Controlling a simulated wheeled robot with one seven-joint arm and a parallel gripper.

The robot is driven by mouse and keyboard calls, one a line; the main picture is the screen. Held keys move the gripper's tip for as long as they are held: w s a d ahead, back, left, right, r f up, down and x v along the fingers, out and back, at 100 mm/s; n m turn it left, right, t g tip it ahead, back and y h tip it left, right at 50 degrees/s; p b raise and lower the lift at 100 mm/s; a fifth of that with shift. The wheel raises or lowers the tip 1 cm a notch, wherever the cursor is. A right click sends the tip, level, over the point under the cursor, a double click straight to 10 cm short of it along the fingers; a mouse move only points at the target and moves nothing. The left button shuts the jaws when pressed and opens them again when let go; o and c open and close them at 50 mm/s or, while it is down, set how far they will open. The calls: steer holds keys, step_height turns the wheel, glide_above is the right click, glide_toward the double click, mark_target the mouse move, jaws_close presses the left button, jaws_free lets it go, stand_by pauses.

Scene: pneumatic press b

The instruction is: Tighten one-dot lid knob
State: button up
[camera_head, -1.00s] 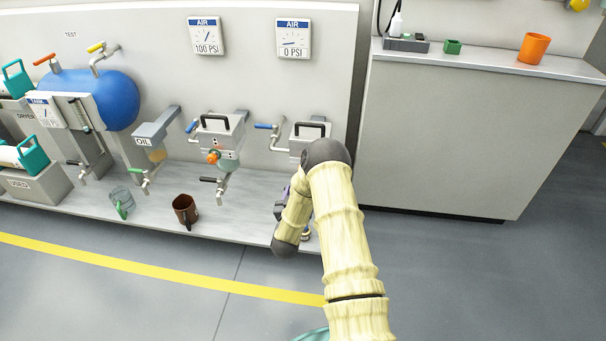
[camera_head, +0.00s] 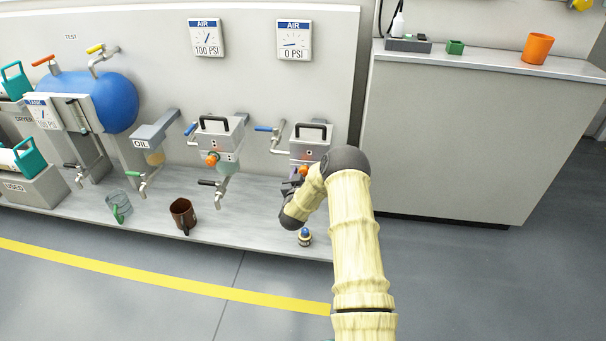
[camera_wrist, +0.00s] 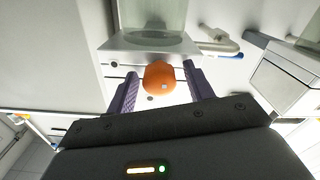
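The right-hand press unit (camera_head: 309,140) has a black handle on its grey lid, under the 0 PSI gauge. One small reddish dot seems to show on its front. Its orange lid knob (camera_head: 303,169) is partly hidden by my arm; it shows clearly in the wrist view (camera_wrist: 160,78). My gripper (camera_head: 292,184) is at the front of this unit. In the wrist view my gripper (camera_wrist: 161,84) has its two purple fingers apart, one on each side of the knob, with a narrow gap visible on both sides.
A similar unit (camera_head: 220,135) with an orange knob stands to the left. A brown mug (camera_head: 183,216), a clear cup with a green handle (camera_head: 119,206) and a small blue-topped part (camera_head: 305,237) stand on the ledge (camera_head: 240,231). A grey cabinet (camera_head: 450,140) is at the right.

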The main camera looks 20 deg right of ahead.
steer(key=c, duration=0.8)
steer(key=shift+m, duration=0.4)
steer(key=m+p, duration=0.1)
steer(key=m, duration=0.2)
steer(key=shift+p, duration=0.3)
steer(key=m+p, duration=0.1)
steer(key=m, duration=0.5)
steer(key=m+p, duration=0.1)
steer(key=m, duration=0.3)
steer(key=shift+s+f, duration=0.1)
steer(key=shift+f, duration=0.05)
steer(key=shift+a+f+m, duration=0.1)
steer(key=shift+m, duration=2.4)
